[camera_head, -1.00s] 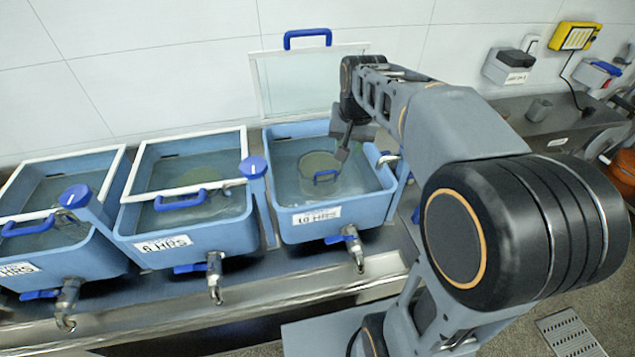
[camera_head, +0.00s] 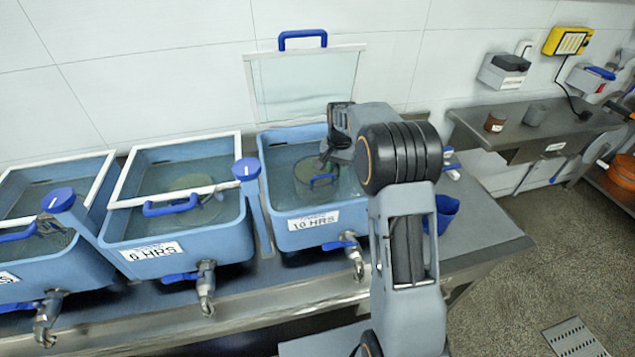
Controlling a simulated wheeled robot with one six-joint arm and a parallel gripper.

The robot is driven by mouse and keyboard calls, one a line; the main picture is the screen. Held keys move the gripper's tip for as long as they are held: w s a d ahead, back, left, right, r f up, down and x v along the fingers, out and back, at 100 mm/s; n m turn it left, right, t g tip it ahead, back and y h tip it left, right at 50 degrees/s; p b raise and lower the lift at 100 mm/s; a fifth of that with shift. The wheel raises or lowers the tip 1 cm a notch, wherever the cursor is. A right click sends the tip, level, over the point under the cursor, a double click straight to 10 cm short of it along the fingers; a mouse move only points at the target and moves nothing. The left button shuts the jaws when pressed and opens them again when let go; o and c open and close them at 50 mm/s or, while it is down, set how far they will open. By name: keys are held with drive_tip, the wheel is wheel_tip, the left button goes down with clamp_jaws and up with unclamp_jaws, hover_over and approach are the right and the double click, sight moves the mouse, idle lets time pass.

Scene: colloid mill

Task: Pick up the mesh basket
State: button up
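My gripper (camera_head: 326,163) is small and dark in the view, over the basket's back right side near the rim. I cannot tell whether it touches the basket. Its fingers are too small and partly hidden by my arm, so their opening does not show. My arm also hides the tank's right side.
The open tank's glass lid (camera_head: 305,85) stands upright behind it against the wall. Two more blue tanks with framed lids, one marked 6 HRS (camera_head: 152,251), stand to the left. Taps stick out in front. A blue cup (camera_head: 447,212) stands on the counter at right.

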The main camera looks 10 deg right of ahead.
sight(335, 192)
drive_tip(key=shift+f+p, duration=0.6)
drive_tip(key=shift+f, duration=2.6)
drive_tip(key=shift+s, duration=0.1)
clamp_jaws()
drive_tip(key=shift+r, duration=0.1)
